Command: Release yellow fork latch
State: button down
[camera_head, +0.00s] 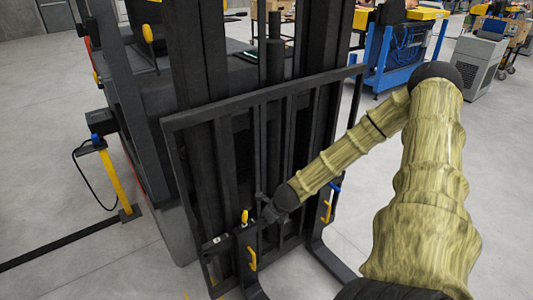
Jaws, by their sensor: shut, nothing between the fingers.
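The yellow fork latch (245,216) is a small upright yellow knob at the top of the left fork, on the forklift's lower carriage bar. My gripper (262,214) is just to the right of the latch, near the carriage bar. It is shut and empty. Its fingers are small and dark against the dark carriage, so I cannot tell whether they touch the latch.
The black forklift carriage (270,108) stands in front of me. A blue latch (335,187) sits at the right fork. Yellow hooks (252,259) hang below the bar. A yellow post (117,182) stands at left. Open floor (385,140) lies to the right.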

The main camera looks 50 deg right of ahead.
jog(key=shift+s+r, duration=0.25)
jog(key=shift+r, duration=0.3)
dwell(0.5)
jog(key=s+a+f+n+g, duration=0.2)
jog(key=s+a+f+n, duration=0.2)
jog(key=s+a+n, duration=0.4)
jog(key=s+a+f+n+g, duration=0.1)
jog(key=s+a+f+n, duration=0.3)
jog(key=s+a+n, duration=0.4)
jog(key=s+a+f+n+g, duration=0.2)
jog(key=s+a+f+n, duration=0.2)
jog(key=s+a+n, duration=0.4)
jog(key=a+n, duration=0.6)
jog(key=n, duration=0.5)
jog(key=shift+s+f+g+b, duration=0.2)
jog(key=shift+s+g+b, duration=0.1)
jog(key=shift+s+b, duration=0.05)
